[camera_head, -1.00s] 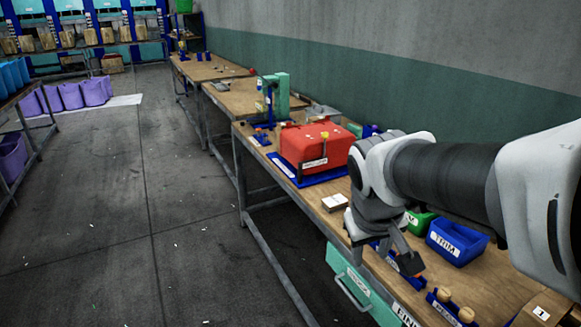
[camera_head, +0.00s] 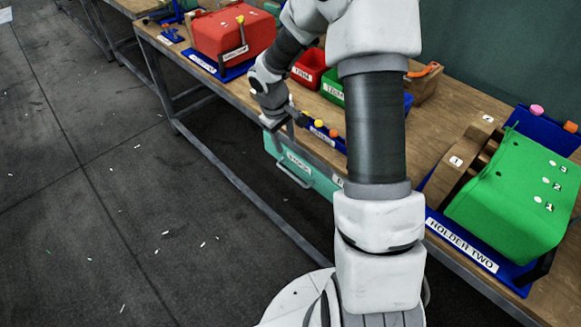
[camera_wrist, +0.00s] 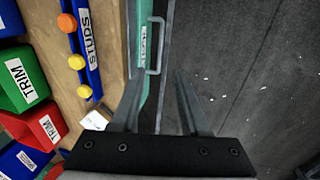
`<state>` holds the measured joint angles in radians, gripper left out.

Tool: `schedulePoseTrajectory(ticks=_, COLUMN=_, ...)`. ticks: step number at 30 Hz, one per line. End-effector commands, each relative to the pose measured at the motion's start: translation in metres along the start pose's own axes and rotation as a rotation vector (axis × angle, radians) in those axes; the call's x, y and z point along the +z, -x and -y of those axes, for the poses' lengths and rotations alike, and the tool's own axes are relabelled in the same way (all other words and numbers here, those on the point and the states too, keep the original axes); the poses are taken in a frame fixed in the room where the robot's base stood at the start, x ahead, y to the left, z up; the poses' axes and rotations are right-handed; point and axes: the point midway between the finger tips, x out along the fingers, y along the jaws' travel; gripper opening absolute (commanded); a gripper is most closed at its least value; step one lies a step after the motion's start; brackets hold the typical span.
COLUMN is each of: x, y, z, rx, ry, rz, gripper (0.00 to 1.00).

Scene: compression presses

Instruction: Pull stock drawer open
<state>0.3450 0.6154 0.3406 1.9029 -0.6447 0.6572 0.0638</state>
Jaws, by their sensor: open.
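The stock drawer is teal, with a white label, and hangs under the front edge of the workbench; its front (camera_head: 322,184) looks flush below the tabletop in the head view. Its metal bar handle (camera_head: 293,176) sticks out from the front. In the wrist view the drawer front (camera_wrist: 146,88) and the handle (camera_wrist: 162,45) lie ahead of my fingers. My gripper (camera_head: 287,118) hangs near the bench edge, above the handle. Its two fingers (camera_wrist: 159,76) are spread and empty, with the handle's near end between them in the picture. I cannot tell how far the handle is from the fingertips.
A blue studs rack (camera_wrist: 87,45) with knobs stands by the bench edge. Red (camera_head: 310,67) and green (camera_head: 333,88) bins stand behind it. A red press (camera_head: 232,35) is left, a green holder (camera_head: 515,195) right.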

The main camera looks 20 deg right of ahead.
Motion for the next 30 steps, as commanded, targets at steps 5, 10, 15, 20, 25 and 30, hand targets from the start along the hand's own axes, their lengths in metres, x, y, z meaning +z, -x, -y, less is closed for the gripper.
schedulePoseTrajectory(ticks=5, x=-0.002, y=-0.015, z=0.001, rx=-0.009, ry=0.007, rz=0.003, gripper=0.45)
schedulePoseTrajectory(ticks=10, x=-0.002, y=-0.040, z=0.002, rx=-0.011, ry=0.008, rz=0.006, gripper=0.45)
schedulePoseTrajectory(ticks=15, x=-0.001, y=-0.076, z=0.003, rx=-0.012, ry=0.009, rz=0.006, gripper=0.45)
schedulePoseTrajectory(ticks=20, x=-0.001, y=-0.111, z=0.003, rx=-0.011, ry=0.008, rz=0.006, gripper=0.45)
schedulePoseTrajectory(ticks=25, x=-0.001, y=-0.145, z=0.003, rx=-0.010, ry=0.008, rz=0.006, gripper=0.45)
schedulePoseTrajectory(ticks=30, x=-0.002, y=-0.169, z=0.003, rx=-0.010, ry=0.008, rz=0.004, gripper=0.45)
